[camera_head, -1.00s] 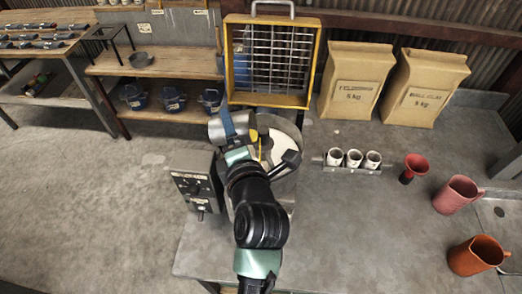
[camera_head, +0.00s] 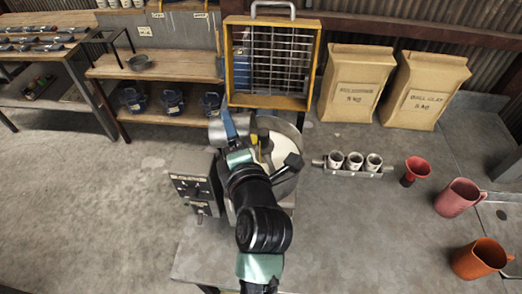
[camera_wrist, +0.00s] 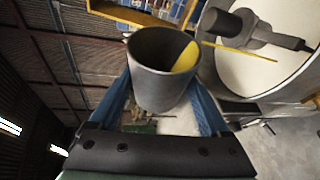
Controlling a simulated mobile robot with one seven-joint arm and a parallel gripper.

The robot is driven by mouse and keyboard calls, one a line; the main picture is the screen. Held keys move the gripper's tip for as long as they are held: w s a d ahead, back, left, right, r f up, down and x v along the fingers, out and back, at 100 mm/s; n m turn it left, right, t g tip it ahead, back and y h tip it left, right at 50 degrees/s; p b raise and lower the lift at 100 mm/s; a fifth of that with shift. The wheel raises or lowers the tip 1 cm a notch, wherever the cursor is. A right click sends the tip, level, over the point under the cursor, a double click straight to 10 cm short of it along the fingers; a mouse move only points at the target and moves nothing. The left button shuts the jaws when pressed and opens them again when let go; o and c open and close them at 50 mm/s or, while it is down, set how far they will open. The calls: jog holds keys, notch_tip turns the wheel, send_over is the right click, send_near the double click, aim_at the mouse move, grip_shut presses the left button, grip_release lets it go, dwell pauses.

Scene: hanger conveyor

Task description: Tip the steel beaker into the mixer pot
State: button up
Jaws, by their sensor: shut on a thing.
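The steel beaker (camera_head: 214,131) is a grey metal cylinder at the left side of the mixer pot's rim in the head view. In the wrist view the beaker (camera_wrist: 155,85) sits between the two blue fingers of my gripper (camera_wrist: 162,95), with its open mouth showing and a yellow patch inside. My gripper (camera_head: 229,128) is shut on it. The mixer pot (camera_head: 294,183) holds pale material and lies right of the beaker; my arm hides part of it. In the wrist view the pot (camera_wrist: 210,75) is at upper right, apart from the beaker's mouth.
A dark mixer arm (camera_head: 290,165) crosses the pot. A control box (camera_head: 195,187) stands left of it. A yellow-framed grille (camera_head: 232,65) rises behind. Right are a rack with white cups (camera_head: 345,173), a red funnel (camera_head: 417,168), two jugs and two paper bags (camera_head: 357,85). The front bench is clear.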

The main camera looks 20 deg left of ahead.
jog(key=shift+w+d+f+m+y+b, duration=0.1)
jog(key=shift+d+f+m+y+b, duration=0.35)
jog(key=shift+b, duration=1.05)
jog(key=shift+a+r, duration=0.25)
jog(key=shift+r, duration=0.05)
jog(key=shift+a+r+n+h+p, duration=0.2)
jog(key=shift+r+n+h+p, duration=0.25)
jog(key=shift+r+n+p, duration=0.1)
jog(key=shift+a+r+n+p, duration=0.1)
jog(key=shift+a+n+p, duration=0.05)
jog(key=shift+n+p, duration=0.2)
jog(key=shift+s+a+n+h+p, duration=0.2)
jog(key=shift+n+h+p, duration=0.1)
jog(key=shift+n+h, duration=0.4)
